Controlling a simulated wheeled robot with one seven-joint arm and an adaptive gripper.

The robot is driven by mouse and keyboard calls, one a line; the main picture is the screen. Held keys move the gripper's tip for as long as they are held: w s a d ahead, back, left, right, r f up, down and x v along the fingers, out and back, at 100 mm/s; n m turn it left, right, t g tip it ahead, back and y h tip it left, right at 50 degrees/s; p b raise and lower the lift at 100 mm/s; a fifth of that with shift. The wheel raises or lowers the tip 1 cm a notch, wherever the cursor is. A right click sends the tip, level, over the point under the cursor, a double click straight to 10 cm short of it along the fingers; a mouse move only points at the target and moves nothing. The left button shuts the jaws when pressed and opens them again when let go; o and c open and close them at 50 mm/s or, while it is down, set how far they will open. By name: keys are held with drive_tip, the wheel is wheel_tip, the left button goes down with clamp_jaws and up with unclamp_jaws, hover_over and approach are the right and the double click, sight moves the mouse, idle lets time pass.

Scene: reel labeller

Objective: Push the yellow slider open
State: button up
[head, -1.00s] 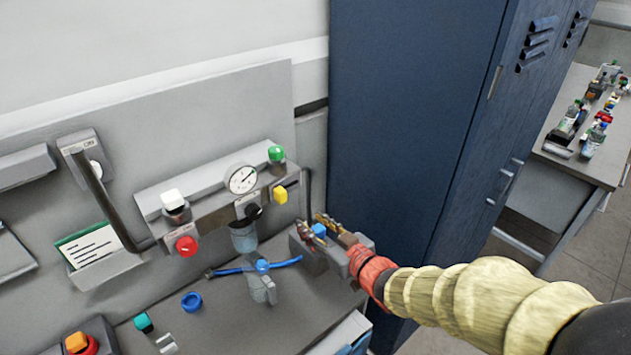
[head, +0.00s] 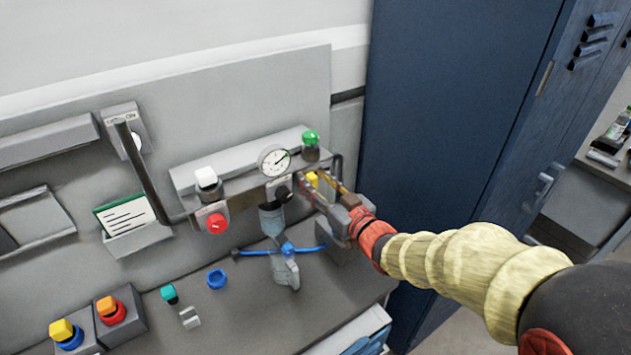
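The yellow slider (head: 312,179) is a small yellow block on the front of the grey wall-mounted control panel, right of the gauge. Its lower right part is partly hidden by my fingers. My gripper (head: 313,183) is open, with a gap between its two fingers. Its fingertips reach the panel from the lower right, and the slider shows between or just behind them. I cannot tell whether they touch it.
A round gauge (head: 274,161), a black knob (head: 281,191), a green button (head: 310,138) and a red button (head: 217,223) crowd the panel. A blue-handled valve (head: 287,250) stands below. A blue locker (head: 450,100) rises close on the right.

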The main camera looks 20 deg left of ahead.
drive_tip(key=c, duration=0.3)
clamp_jaws()
idle(0.7)
